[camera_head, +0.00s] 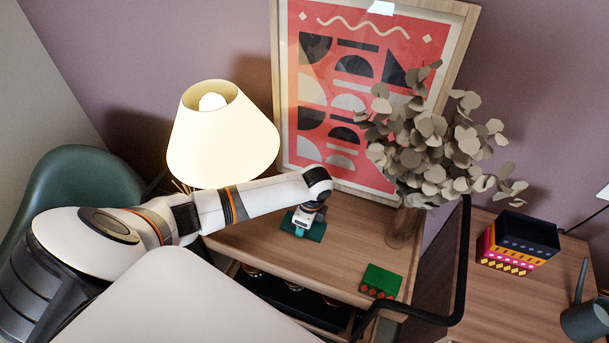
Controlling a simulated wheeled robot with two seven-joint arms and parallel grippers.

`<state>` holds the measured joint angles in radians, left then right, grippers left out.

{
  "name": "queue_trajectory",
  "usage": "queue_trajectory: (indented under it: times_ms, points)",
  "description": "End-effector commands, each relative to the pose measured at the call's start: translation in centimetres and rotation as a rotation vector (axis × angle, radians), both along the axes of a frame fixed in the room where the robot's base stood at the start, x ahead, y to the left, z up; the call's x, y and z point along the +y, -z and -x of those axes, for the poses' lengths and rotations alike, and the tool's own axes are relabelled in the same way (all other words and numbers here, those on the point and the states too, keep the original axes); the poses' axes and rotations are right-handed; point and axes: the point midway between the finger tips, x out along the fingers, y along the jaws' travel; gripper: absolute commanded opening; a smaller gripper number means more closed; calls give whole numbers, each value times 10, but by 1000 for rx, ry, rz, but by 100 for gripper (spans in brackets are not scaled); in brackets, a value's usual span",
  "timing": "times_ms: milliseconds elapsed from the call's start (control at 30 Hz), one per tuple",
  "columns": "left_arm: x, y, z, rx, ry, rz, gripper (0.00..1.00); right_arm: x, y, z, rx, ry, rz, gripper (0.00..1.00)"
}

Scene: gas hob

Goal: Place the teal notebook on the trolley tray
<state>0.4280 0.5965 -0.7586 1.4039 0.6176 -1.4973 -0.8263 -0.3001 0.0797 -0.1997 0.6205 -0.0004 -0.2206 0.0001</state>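A teal notebook (317,232) lies on the wooden top of a low cabinet, below the framed picture. My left arm reaches in from the left, and my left gripper (301,226) points down onto the notebook. The gripper covers the notebook's middle, and its fingers are too small and hidden to tell whether they are open or closed on it. My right gripper is not in view. I cannot clearly make out the trolley tray; a black bent rail (461,265) at the right may be part of the trolley.
A lit lamp (222,140) stands close behind my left forearm. A vase with dry leaves (405,225) and a green patterned box (381,281) are on the cabinet (345,240). A dark open box (520,238) and a grey can (585,318) stand on the right wooden surface.

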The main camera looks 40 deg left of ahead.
Motion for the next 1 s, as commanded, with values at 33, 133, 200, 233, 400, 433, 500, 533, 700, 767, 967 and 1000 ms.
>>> queue_trajectory:
  times_ms: [33, 133, 200, 233, 400, 433, 500, 533, 700, 767, 967, 1000]
  points:
    - [0, 2, 0, 0, 0, 0, 29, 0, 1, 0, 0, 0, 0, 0]
    - [0, 2, 0, 0, 0, 0, 67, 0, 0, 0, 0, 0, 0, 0]
    - [0, 2, 0, 0, 0, 0, 74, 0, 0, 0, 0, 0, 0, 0]
    - [0, 2, 0, 0, 0, 0, 74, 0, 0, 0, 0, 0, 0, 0]
    - [0, 2, 0, 0, 0, 0, 74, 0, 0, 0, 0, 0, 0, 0]
    - [0, 1, 0, 0, 0, 0, 74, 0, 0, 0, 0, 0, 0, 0]
    - [0, -1, 0, 0, 0, 0, 74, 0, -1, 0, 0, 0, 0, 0]
    - [0, -3, 0, -1, 0, 0, 74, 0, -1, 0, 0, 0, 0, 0]
    - [-4, -29, -2, -4, 1, 0, 74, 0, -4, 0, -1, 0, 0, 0]
    - [-6, -42, -3, -4, 2, 1, 74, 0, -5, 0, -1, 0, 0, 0]
    - [-13, -85, -5, -4, 2, 2, 74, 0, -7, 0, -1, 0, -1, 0]
    - [-13, -92, -5, -3, 1, 1, 74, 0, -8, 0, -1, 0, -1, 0]
